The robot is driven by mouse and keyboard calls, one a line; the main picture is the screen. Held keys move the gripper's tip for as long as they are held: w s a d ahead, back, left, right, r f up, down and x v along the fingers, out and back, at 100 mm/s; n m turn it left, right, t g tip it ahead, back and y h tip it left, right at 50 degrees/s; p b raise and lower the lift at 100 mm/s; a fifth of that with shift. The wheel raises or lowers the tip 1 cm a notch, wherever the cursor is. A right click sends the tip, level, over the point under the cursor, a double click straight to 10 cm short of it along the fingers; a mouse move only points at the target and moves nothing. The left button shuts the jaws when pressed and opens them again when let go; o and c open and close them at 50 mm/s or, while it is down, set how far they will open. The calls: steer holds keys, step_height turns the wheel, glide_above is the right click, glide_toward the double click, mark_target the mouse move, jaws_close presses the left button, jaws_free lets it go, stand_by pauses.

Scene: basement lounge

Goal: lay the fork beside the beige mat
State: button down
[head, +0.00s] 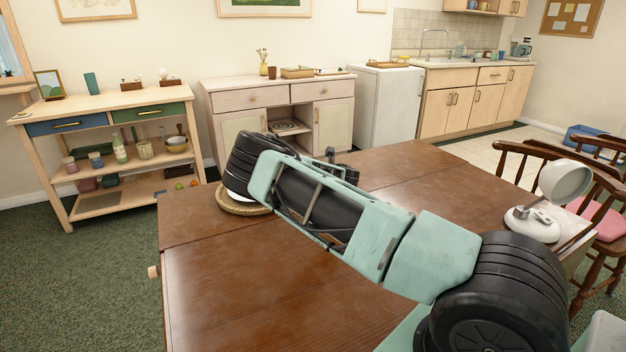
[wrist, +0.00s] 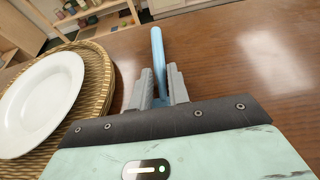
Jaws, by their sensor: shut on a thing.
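The beige woven mat (wrist: 98,95) lies on the dark wooden table, with a white plate (wrist: 40,103) on it, at the left of the wrist view. In the head view the mat (head: 245,208) shows only in part, behind my arm. My gripper (wrist: 158,88) is just right of the mat, low over the table. Its jaws are shut on a blue fork (wrist: 157,48), which points away from me. No tines can be made out. I cannot tell whether the fork touches the table. My arm hides the fork in the head view.
The wooden table (head: 250,290) is bare to the right of the gripper and in front. A white lamp (head: 535,222) stands at its right end, near wooden chairs (head: 600,200). A shelf cart (head: 110,170) and a cabinet (head: 275,105) stand beyond the table.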

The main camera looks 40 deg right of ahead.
steer(key=shift+f, duration=0.1)
steer(key=shift+f, duration=0.15)
steer(key=c, duration=1.3)
jaws_free()
steer(key=shift+c, duration=0.2)
steer(key=shift+r, duration=0.25)
steer(key=v, duration=1.2)
